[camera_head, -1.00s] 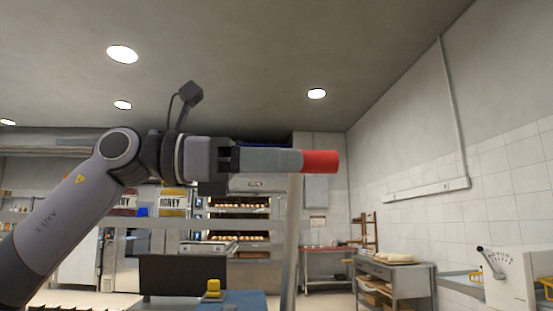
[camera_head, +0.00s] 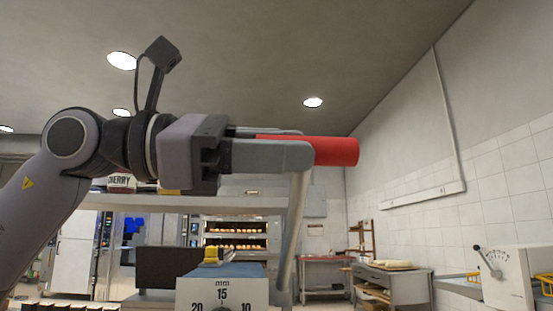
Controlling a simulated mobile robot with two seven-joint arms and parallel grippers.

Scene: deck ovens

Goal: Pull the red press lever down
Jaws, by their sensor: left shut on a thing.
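The red press lever handle (camera_head: 335,151) is a thick red cylinder lying level at the top of a grey metal lever arm (camera_head: 292,235). The lever arm runs down from it, tilted slightly. My left gripper (camera_head: 285,145) comes in from the left and is shut on the red handle, with one grey finger in front and the other behind it. The right end of the handle sticks out past the fingertips. My right gripper is not in view.
Below is a press with a white scale plate (camera_head: 222,294), a blue top and a yellow block (camera_head: 212,256). Deck ovens with loaves (camera_head: 235,236) stand behind. A work table (camera_head: 395,284) is at the right, and a white machine with a dial (camera_head: 498,275) stands near the right edge.

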